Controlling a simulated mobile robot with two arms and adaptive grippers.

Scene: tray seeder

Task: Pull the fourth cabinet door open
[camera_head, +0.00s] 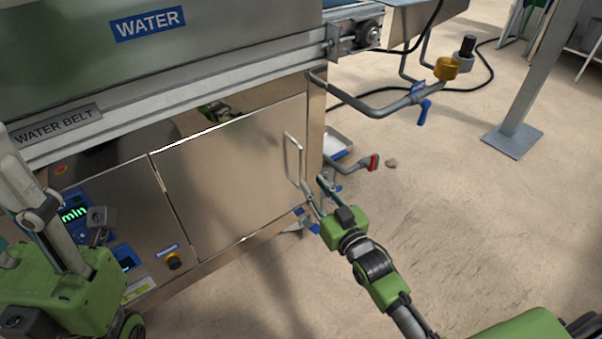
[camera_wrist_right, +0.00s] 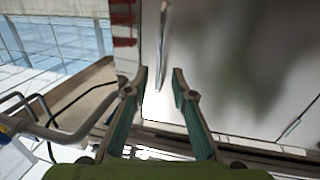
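The cabinet door (camera_head: 225,178) is a flat, shiny steel panel on the front of the machine, and it looks shut. Its vertical bar handle (camera_head: 293,158) is near the door's right edge. My right gripper (camera_head: 315,185) is just right of the handle's lower end, with its fingers pointing up toward the door. In the right wrist view the fingers (camera_wrist_right: 160,75) are apart with nothing between them, and the handle (camera_wrist_right: 163,45) stands ahead of the gap. My left arm is at the left; its gripper fingers cannot be made out clearly.
A control panel (camera_head: 110,230) with a green display and a knob (camera_head: 174,261) is left of the door. Pipes with a blue valve lever (camera_head: 424,112) and a red-ended pipe (camera_head: 373,163) stick out at the right. A steel post (camera_head: 530,85) stands farther right. The floor (camera_head: 480,220) around my right arm is clear.

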